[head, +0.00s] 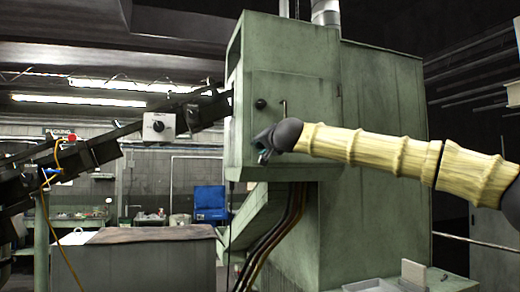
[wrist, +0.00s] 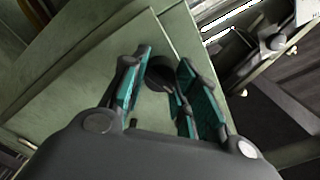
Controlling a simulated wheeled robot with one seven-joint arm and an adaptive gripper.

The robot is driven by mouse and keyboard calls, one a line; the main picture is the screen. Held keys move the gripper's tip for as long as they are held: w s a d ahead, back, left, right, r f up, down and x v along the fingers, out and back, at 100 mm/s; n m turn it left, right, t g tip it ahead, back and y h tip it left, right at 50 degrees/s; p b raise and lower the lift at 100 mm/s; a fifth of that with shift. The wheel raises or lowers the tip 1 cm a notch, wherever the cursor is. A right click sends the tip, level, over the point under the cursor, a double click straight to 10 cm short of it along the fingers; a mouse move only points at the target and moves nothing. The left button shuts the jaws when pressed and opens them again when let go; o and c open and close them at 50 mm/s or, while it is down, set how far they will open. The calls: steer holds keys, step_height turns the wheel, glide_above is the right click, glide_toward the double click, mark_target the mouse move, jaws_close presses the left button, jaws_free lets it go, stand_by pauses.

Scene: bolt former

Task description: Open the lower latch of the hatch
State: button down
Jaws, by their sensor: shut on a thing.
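The hatch (head: 285,88) is a flat green door on the side of a tall green machine, and it looks closed. A round black upper latch (head: 260,104) sits near its left edge. My gripper (head: 263,154) is at the lower left part of the hatch, below the upper latch. In the wrist view, the black round lower latch (wrist: 160,72) is between the teal-padded fingers of my gripper (wrist: 163,66), which are shut on it. The lower latch is hidden behind my gripper in the head view.
A thin upright handle (head: 283,108) stands on the hatch to the right of the upper latch. A dark sloping conveyor (head: 100,150) with a grey control box (head: 159,128) is left of the machine. Dark hoses (head: 290,215) hang below.

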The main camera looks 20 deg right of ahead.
steer(key=shift+m+b, duration=0.8)
steer(key=shift+m, duration=1.3)
steer(key=c, duration=0.9)
jaws_free()
steer(key=shift+d, duration=0.1)
steer(key=s+b, duration=0.1)
steer(key=s, duration=0.7)
steer(key=shift+d, duration=0.1)
